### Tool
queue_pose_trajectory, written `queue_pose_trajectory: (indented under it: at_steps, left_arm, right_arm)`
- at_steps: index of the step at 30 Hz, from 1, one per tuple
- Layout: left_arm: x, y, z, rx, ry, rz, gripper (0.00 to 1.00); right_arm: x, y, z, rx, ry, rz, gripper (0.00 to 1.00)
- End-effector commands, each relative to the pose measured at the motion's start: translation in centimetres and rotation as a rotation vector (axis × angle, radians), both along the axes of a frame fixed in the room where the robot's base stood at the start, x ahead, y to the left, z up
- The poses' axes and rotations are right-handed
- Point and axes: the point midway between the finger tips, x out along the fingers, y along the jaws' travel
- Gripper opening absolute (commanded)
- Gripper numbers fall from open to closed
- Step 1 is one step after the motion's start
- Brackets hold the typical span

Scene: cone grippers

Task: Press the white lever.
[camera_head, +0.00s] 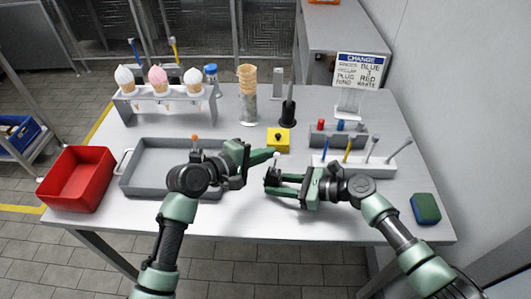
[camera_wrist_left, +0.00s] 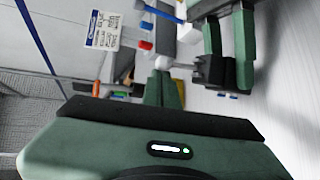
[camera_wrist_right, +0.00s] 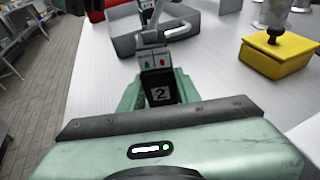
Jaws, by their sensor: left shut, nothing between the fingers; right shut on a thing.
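A small dark box (camera_head: 272,178) is held above the table between the fingers of my right gripper (camera_head: 276,183). In the right wrist view the box (camera_wrist_right: 158,84) faces the camera, with a "2" on it and small red and green marks on a grey panel. The white lever (camera_head: 276,155) shows as a small pale tip above the box. My left gripper (camera_head: 270,154) is shut and empty, its fingertips close beside the lever tip. In the left wrist view the white lever (camera_wrist_left: 163,62) is just past those fingertips; I cannot tell whether they touch.
A grey tray (camera_head: 130,178) and red bin (camera_head: 75,182) lie left. A yellow box (camera_head: 278,142) with a black knob stands behind the grippers. A tool rack (camera_head: 390,166), a sign (camera_head: 360,72) and a green sponge (camera_head: 426,208) are right. The front table strip is clear.

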Motion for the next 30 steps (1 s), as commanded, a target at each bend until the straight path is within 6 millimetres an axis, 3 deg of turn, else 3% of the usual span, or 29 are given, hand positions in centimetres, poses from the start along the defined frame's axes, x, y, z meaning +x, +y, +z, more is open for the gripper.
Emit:
queue_pose_trajectory:
  at_steps: [14,30]
  left_arm:
    - [-0.4,0.1,0.0,-0.027,-0.084,-0.002,0.00]
    - [-1.9,0.7,0.1,-0.093,-0.302,0.004,0.00]
  right_arm:
    - [0.0,0.0,-0.1,-0.001,0.000,-0.001,0.10]
    - [0.0,0.0,-0.1,-0.001,0.000,0.000,0.10]
